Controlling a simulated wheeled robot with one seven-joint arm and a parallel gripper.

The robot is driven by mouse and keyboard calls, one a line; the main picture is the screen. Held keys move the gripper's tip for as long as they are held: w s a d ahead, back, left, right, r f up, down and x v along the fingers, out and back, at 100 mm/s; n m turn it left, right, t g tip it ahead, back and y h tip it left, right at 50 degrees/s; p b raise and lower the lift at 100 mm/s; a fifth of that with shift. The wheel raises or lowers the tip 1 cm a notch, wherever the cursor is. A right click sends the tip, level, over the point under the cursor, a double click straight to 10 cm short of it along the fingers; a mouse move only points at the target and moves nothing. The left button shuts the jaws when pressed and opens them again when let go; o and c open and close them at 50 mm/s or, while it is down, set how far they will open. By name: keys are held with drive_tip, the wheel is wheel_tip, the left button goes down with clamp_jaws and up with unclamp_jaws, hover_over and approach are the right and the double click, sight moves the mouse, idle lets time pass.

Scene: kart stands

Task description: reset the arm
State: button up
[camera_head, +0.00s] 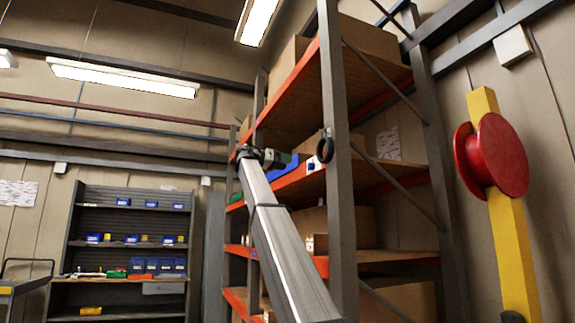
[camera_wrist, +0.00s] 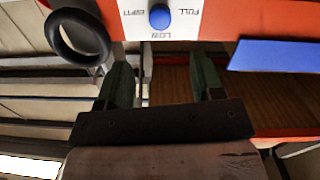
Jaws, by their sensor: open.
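My arm reaches up from the bottom of the head view to the orange-edged shelf rack (camera_head: 333,100). My gripper (camera_head: 276,158) is at its far end, in front of the rack. In the wrist view, which looks upside down, the two dark green fingers of my gripper (camera_wrist: 162,68) stand apart with nothing between them. Beyond them is a white panel (camera_wrist: 200,18) with the words full, low and empty and a blue knob (camera_wrist: 159,16). I cannot tell whether the fingertips touch anything.
A black ring (camera_head: 325,150) hangs at the rack's near post and shows close to a finger in the wrist view (camera_wrist: 78,36). A blue bin (camera_head: 285,165) is on the shelf by my gripper. A red reel (camera_head: 497,155) on a yellow post stands right. A bin cabinet (camera_head: 72,225) stands left.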

idle(0.4)
drive_tip(key=w+d+f+n+y, duration=0.2)
drive_tip(key=f+n, duration=0.1)
drive_tip(key=f, duration=1.3)
drive_tip(key=w+d+f+n+t+y, duration=0.1)
drive_tip(key=w+d+f+n+y, duration=0.1)
drive_tip(key=f, duration=1.5)
drive_tip(key=w+d+f+n+y, duration=0.2)
drive_tip(key=f+n, duration=0.1)
drive_tip(key=f, duration=1.3)
drive_tip(key=s+d+f+n+g+y, duration=0.1)
drive_tip(key=s+f, duration=0.2)
drive_tip(key=f, duration=0.7)
drive_tip(key=s+d+f+n+y, duration=0.1)
drive_tip(key=s+d+f+y, duration=0.15)
drive_tip(key=f, duration=0.65)
drive_tip(key=s+f+n+g, duration=0.1)
drive_tip(key=s+f, duration=0.3)
drive_tip(key=f, duration=0.6)
drive_tip(key=s+d+f+n+g+y, duration=0.1)
drive_tip(key=s+f+y, duration=0.6)
drive_tip(key=s+f, duration=2.3)
drive_tip(key=n+g, duration=0.1)
drive_tip(key=g, duration=0.1)
drive_tip(key=shift+s+f+g, duration=0.25)
drive_tip(key=shift+s+g, duration=0.1)
drive_tip(key=shift+g, duration=0.05)
